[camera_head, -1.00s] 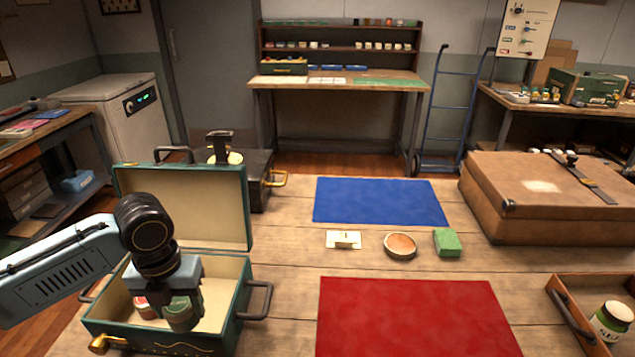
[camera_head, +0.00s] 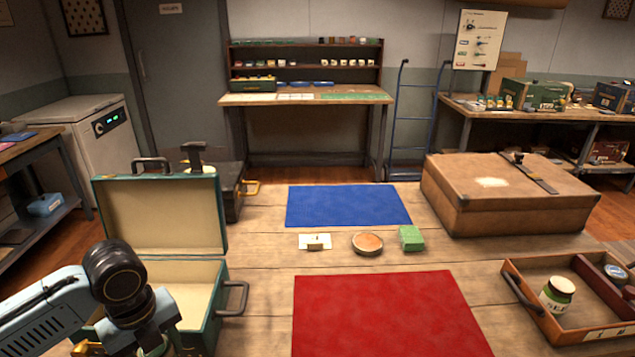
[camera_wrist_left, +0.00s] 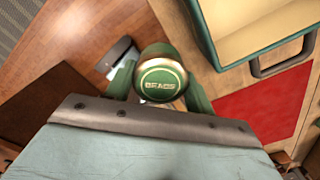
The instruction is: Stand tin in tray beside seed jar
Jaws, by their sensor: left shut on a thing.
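My left gripper (camera_head: 150,336) is at the bottom left of the head view, in front of the open green case (camera_head: 236,312). In the left wrist view it is shut on a green tin (camera_wrist_left: 160,82) with a gold rim and a lid that seems to read BEADS. The tin is held clear of the case, over wooden floor. The wooden tray (camera_head: 531,303) is at the right of the table, far from the gripper. The seed jar (camera_head: 557,294), green and white with a pale lid, stands in its left compartment. My right gripper is out of view.
A divider (camera_head: 602,280) splits the tray; a small round tin (camera_head: 615,272) is in the farther compartment. A red mat (camera_head: 385,315) and blue mat (camera_head: 347,205) lie mid-table. A brown suitcase (camera_head: 480,213) stands behind the tray. A green block (camera_head: 411,238) is between the mats.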

